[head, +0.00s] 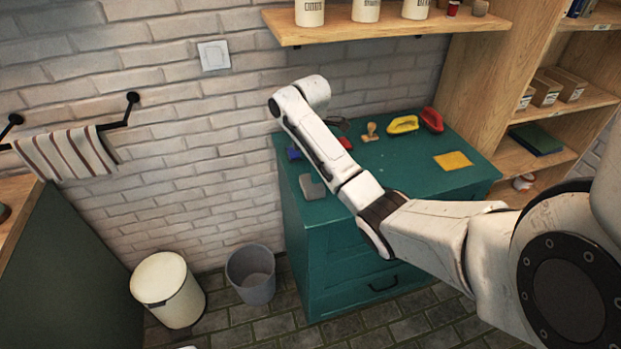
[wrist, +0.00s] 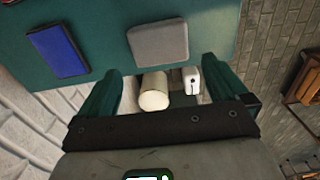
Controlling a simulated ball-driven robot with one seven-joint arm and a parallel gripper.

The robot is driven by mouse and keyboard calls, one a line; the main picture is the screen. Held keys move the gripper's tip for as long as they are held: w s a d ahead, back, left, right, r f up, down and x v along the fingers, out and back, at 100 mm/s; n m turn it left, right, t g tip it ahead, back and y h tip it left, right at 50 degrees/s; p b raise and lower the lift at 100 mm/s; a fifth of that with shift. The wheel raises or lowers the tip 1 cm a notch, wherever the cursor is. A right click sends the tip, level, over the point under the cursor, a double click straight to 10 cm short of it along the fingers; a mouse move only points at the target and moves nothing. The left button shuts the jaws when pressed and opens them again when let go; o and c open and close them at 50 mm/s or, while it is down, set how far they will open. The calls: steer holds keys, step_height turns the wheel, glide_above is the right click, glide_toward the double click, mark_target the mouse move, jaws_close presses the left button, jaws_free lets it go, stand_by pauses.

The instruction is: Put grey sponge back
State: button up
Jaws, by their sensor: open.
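The grey sponge (head: 312,187) lies flat near the left front corner of the green cabinet top (head: 420,187). In the wrist view the grey sponge (wrist: 158,42) is a rounded block just beyond the fingertips, near the cabinet edge. My gripper (wrist: 161,68) is open, and no sponge is between its fingers. In the head view my arm reaches over the cabinet and largely hides the gripper. The blue sponge (head: 294,153) lies behind the grey one, and it also shows in the wrist view (wrist: 57,50). A yellow flat piece (head: 453,161) lies at the right of the top.
A red holder (head: 432,120), a yellow holder (head: 403,125) and a wooden stamp (head: 370,132) stand along the back. A wooden shelf (head: 385,27) hangs above. A cream bin (head: 168,290) and a grey bin (head: 250,274) stand on the floor at left.

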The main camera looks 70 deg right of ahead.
steer(key=shift+r+p, duration=1.2)
steer(key=shift+r, duration=0.95)
steer(key=w+a+f+m+t+y, duration=0.1)
steer(key=w+a+f, duration=0.15)
steer(key=a, duration=0.55)
steer(key=w+a+f+m, duration=0.1)
steer(key=a+f, duration=0.3)
steer(key=a, duration=0.4)
steer(key=s+a+f+m, duration=0.1)
steer(key=s+a+f, duration=0.15)
steer(key=a, duration=0.45)
steer(key=s+a+f+m, duration=0.1)
steer(key=s+a+f, duration=0.15)
steer(key=a, duration=0.35)
steer(key=s+a+m, duration=0.2)
steer(key=s, duration=0.6)
steer(key=s+a+m+h, duration=0.1)
steer(key=s+a+m, duration=0.2)
steer(key=s, duration=0.5)
steer(key=shift+s+a+f, duration=0.2)
steer(key=shift+a, duration=0.15)
step_height(320, 180, down, 4)
steer(key=b, duration=0.3)
steer(key=shift+a+b, duration=0.15)
steer(key=shift+b, duration=0.25)
